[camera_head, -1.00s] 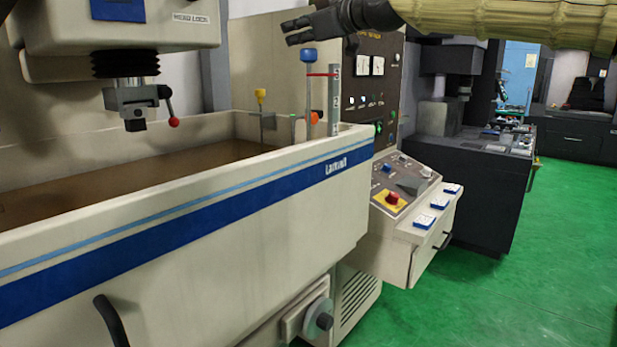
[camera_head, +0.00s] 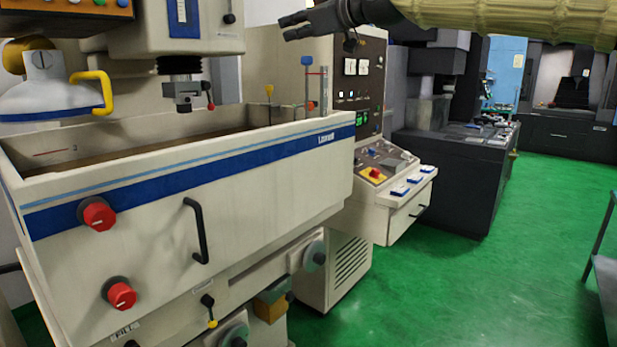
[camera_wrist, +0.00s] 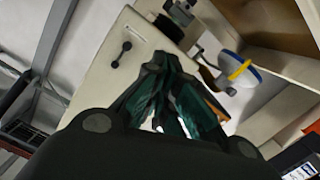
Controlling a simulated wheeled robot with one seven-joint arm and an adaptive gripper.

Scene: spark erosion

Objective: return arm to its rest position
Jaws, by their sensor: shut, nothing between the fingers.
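My gripper (camera_head: 283,27) reaches in from the upper right in the head view, at the end of my sleeved arm (camera_head: 500,18). It is dark and points left, in front of the machine's upper part and clear of its surfaces as far as I can tell. In the wrist view its fingers (camera_wrist: 172,95) come together, with nothing held between them. Behind them the wrist view shows a pale machine housing (camera_wrist: 128,55) and a white and blue round part with a yellow handle (camera_wrist: 238,72).
The spark erosion machine's tank (camera_head: 190,185) fills the left, with red knobs and a black handle. A control console (camera_head: 378,165) stands right of it. A dark machine (camera_head: 455,175) is behind. Green floor (camera_head: 510,260) is open at right; a table edge (camera_head: 605,275) shows far right.

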